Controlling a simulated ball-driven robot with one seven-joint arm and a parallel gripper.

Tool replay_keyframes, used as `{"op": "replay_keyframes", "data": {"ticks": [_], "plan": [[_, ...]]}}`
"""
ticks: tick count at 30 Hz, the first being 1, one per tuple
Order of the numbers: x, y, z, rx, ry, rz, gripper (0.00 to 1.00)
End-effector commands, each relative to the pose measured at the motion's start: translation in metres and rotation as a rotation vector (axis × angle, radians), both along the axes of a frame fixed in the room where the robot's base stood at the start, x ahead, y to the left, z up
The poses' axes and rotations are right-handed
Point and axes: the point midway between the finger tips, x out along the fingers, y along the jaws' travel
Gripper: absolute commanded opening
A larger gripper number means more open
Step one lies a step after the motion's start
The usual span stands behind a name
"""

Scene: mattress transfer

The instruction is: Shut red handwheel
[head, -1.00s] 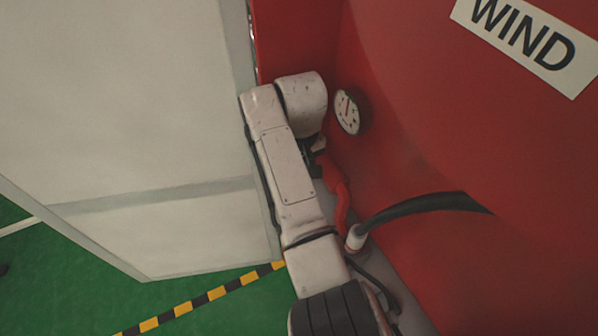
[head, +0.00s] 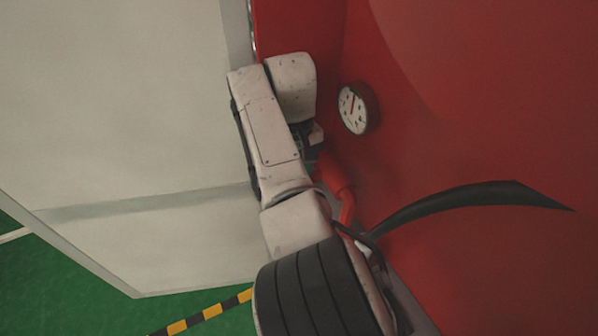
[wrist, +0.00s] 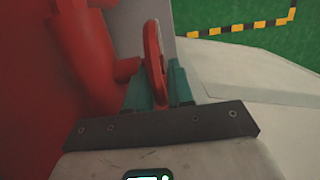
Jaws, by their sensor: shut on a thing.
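The red handwheel (wrist: 153,55) shows edge-on in the wrist view, standing upright beside a red pipe. My gripper (wrist: 155,85) has its green fingers on either side of the wheel's rim and is shut on it. In the head view my arm covers most of the gripper and the wheel. A red pipe (head: 333,172) shows just right of my wrist in the head view, and a thick red pipe body (wrist: 92,60) stands left of the wheel in the wrist view.
A round dial gauge (head: 358,108) is on the red wall (head: 480,110) right of my arm. A black hose (head: 460,197) curves out from near the pipe. A large pale panel (head: 110,110) stands close on the left. Green floor with yellow-black tape (head: 205,315) lies below.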

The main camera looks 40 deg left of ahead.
Motion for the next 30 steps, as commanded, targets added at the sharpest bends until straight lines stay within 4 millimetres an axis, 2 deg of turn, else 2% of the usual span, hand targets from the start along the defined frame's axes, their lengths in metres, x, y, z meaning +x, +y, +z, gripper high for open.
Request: {"op": "replay_keyframes", "data": {"ticks": [5, 6, 12, 22, 30], "plan": [[0.000, 0.000, 0.001, 0.001, -0.002, 0.000, 0.00], [0.000, 0.000, 0.001, 0.001, -0.002, 0.000, 0.26], [0.000, 0.000, 0.000, 0.002, -0.001, 0.000, 0.43], [0.001, -0.001, 0.007, 0.002, -0.001, -0.001, 0.43], [0.008, -0.008, 0.042, 0.002, -0.001, -0.006, 0.43]]}}
